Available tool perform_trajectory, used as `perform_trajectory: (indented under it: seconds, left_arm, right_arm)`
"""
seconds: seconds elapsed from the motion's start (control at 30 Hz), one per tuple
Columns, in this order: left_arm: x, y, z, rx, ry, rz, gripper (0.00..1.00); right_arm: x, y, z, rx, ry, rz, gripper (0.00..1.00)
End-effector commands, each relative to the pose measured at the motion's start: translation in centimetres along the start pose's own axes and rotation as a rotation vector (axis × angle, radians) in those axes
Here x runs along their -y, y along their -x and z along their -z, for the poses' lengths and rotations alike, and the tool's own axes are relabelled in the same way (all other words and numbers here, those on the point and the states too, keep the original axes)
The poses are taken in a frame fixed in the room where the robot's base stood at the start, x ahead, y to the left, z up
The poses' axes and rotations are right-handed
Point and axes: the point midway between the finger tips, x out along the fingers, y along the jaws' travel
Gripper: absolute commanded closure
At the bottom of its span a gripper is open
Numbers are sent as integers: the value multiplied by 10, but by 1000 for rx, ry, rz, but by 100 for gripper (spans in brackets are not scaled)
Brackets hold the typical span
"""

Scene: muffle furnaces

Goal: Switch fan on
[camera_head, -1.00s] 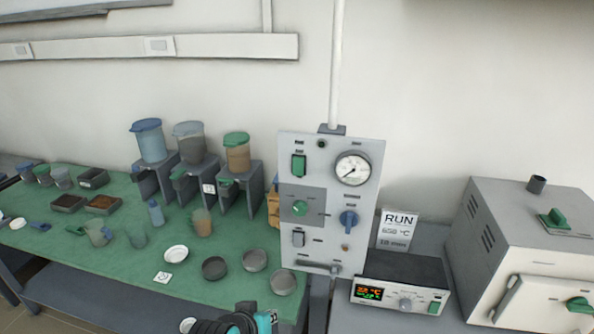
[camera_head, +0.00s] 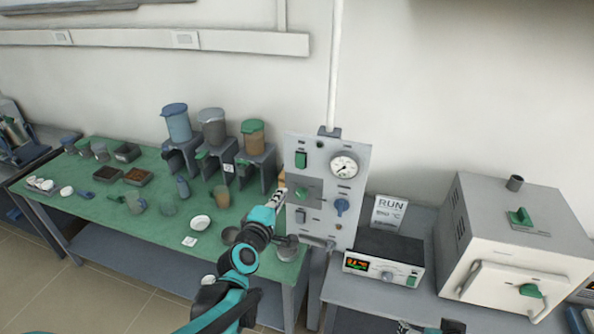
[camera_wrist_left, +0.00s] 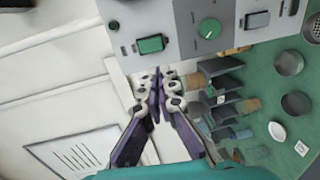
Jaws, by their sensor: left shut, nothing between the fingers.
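A grey control panel (camera_head: 362,160) stands upright at the table's right end. It carries a green rocker switch (camera_head: 301,159), a green knob (camera_head: 302,194), a grey rocker switch (camera_head: 300,216), a blue knob (camera_head: 341,206) and a round gauge (camera_head: 344,166). Its small labels are unreadable, so I cannot tell which control is the fan's. My left gripper (camera_head: 281,188) is shut and empty at the panel's left edge. In the left wrist view its fingertips (camera_wrist_left: 157,76) lie just below the green rocker (camera_wrist_left: 151,44), apparently apart from it. A dark part, perhaps my right gripper (camera_head: 432,326), shows at the bottom edge.
A green table (camera_head: 110,205) with beakers on stands, trays and dishes lies left of the panel. A controller box (camera_head: 384,255) with a lit display, a RUN sign (camera_head: 388,213) and a furnace (camera_head: 515,245) stand on the right.

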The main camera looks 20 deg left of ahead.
Motion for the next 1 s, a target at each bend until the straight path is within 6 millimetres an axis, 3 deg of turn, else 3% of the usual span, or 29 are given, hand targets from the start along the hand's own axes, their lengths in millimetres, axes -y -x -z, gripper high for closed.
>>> perform_trajectory:
  seconds: [0.17,0.33,0.8,1.0]
  left_arm:
    - [0,-1,0,1,-2,1,100]
    - [1,-15,-1,2,-3,1,100]
    - [1,-110,-1,2,-4,1,100]
    - [0,-133,-1,2,-4,2,100]
  right_arm:
    - [0,0,0,0,0,0,21]
    - [0,-2,-2,0,0,0,21]
    - [0,-8,-6,0,0,0,21]
    - [0,-9,-6,0,0,0,21]
